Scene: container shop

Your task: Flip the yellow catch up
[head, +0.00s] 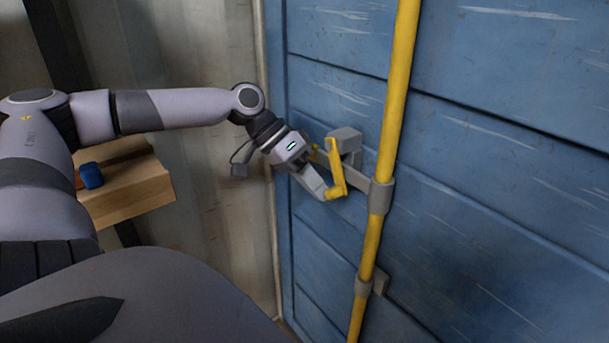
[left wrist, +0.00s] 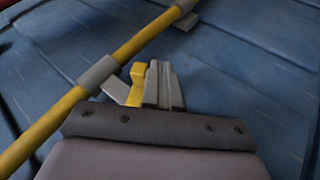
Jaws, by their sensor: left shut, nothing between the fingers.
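The yellow catch (head: 336,168) is a short, bent bar by a grey bracket (head: 348,141) on the blue container door. In the head view it hangs roughly upright, its lower end bent toward my gripper. My left gripper (head: 324,190) is at the catch's left side, fingers pointing down and right to its lower end. In the left wrist view the two grey fingers (left wrist: 162,66) are together, shut and empty, and the catch (left wrist: 138,78) shows just left of them. I cannot tell whether they touch. My right gripper is not in view.
A yellow vertical rod (head: 392,120) in grey clamps (head: 380,196) runs down the blue door (head: 490,170), right of the catch. A wooden shelf (head: 135,190) with a blue object (head: 91,175) stands at left, below my left arm.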

